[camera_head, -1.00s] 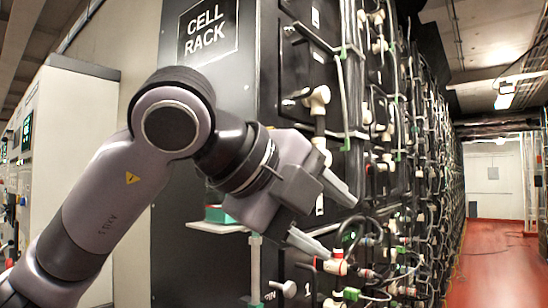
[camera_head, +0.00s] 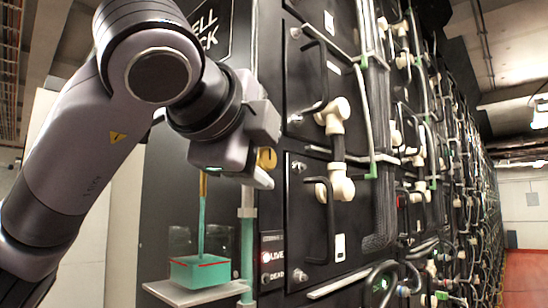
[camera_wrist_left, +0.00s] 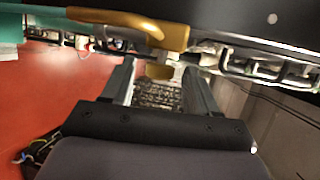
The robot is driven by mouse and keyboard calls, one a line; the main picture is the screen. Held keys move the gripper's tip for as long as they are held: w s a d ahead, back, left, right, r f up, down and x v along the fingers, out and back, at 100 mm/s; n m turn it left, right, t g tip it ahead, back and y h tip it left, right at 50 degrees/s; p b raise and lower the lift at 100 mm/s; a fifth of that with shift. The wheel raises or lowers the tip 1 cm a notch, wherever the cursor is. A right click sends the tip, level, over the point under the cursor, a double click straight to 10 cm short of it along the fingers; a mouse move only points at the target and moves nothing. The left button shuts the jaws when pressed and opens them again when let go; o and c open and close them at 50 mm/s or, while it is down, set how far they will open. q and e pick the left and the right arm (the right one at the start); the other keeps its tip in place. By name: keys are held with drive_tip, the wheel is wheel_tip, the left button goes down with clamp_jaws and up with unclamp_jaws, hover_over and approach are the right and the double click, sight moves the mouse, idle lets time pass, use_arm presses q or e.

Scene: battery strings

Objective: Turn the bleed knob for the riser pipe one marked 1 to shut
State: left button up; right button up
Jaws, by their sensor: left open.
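My left gripper (camera_head: 262,168) is at the upper middle of the head view, in front of the dark cell rack. A yellow part (camera_head: 266,158) shows at its fingers. In the left wrist view, the open gripper (camera_wrist_left: 160,88) has its two grey fingers apart, with a small yellow block (camera_wrist_left: 160,71) between or just beyond them; contact cannot be told. A yellow curved handle (camera_wrist_left: 125,22) lies above. A thin teal pipe (camera_head: 202,228) with a yellow upper part rises from a teal box (camera_head: 205,272), its top hidden by my gripper. No mark 1 is readable. My right gripper is not in view.
The teal box stands on a pale shelf (camera_head: 190,295). A pale green post (camera_head: 247,225) stands close beside it. The cell rack (camera_head: 310,185) carries beige fittings (camera_head: 340,182), black handles and cables to the right. Red floor (camera_head: 525,275) is open at far right.

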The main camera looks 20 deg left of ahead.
sight(272, 167)
use_arm(q)
drive_tip(key=w, duration=0.2)
drive_tip(key=w+p, duration=0.1)
drive_tip(key=shift+w+a+f, duration=0.1)
drive_tip(key=shift+w+f, duration=0.1)
drive_tip(key=shift+f, duration=0.1)
drive_tip(key=shift+w+f, duration=0.1)
drive_tip(key=shift+w, duration=0.1)
drive_tip(key=c, duration=0.9)
drive_tip(key=shift+g, duration=0.6)
drive_tip(key=shift+c, duration=0.2)
drive_tip(key=shift+f+m+g, duration=0.2)
drive_tip(key=shift+m+g, duration=0.3)
drive_tip(key=shift+g, duration=0.3)
drive_tip(key=o, duration=0.9)
